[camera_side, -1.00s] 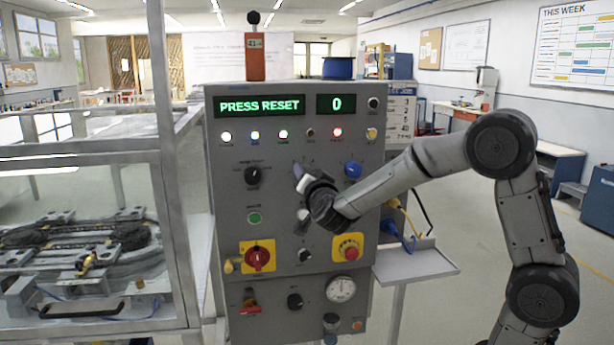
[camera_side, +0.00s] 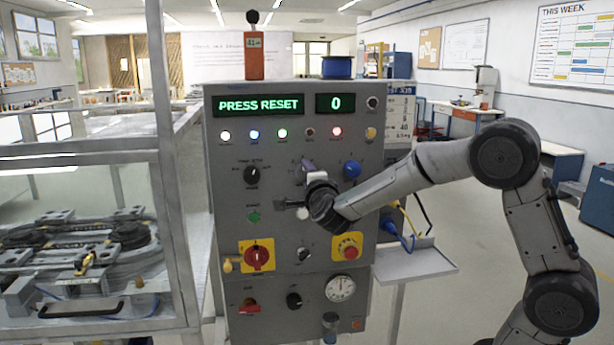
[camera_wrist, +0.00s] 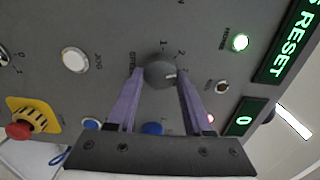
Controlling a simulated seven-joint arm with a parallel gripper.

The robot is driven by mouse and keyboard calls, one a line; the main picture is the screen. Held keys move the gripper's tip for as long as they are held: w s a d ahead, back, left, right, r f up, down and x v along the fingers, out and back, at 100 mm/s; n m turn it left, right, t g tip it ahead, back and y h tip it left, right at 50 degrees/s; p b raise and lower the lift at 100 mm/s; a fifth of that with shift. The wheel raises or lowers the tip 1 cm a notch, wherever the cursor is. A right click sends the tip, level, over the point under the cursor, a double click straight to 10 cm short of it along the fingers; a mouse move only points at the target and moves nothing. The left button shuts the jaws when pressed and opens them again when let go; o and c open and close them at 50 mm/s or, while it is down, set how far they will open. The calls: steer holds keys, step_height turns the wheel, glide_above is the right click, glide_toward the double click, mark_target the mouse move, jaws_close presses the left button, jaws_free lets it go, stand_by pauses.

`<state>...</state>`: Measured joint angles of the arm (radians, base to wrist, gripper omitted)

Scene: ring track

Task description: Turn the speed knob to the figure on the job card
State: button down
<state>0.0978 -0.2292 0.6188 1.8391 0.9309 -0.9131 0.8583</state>
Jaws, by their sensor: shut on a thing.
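The speed knob (camera_wrist: 158,72) is dark grey and round with a white pointer mark, next to the SPEED lettering and a few scale figures in the wrist view. My gripper (camera_wrist: 160,80) has its two purple fingers on either side of the knob, shut on it. The display (camera_side: 259,105) reads PRESS RESET.
A second display (camera_side: 336,104) reads 0. Near my gripper are a blue button (camera_side: 352,169), a black selector (camera_side: 251,175), a green button (camera_side: 253,217) and a red stop button (camera_side: 346,248) on yellow. A small shelf (camera_side: 420,262) juts out at the lower right.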

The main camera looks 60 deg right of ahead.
steer(key=shift+m, duration=1.2)
steer(key=shift+c, duration=1.5)
jaws_free()
steer(key=shift+a, duration=0.1)
steer(key=v, duration=1.3)
steer(key=shift+s+a, duration=0.2)
steer(key=shift+s, duration=0.1)
steer(key=shift+d, duration=0.1)
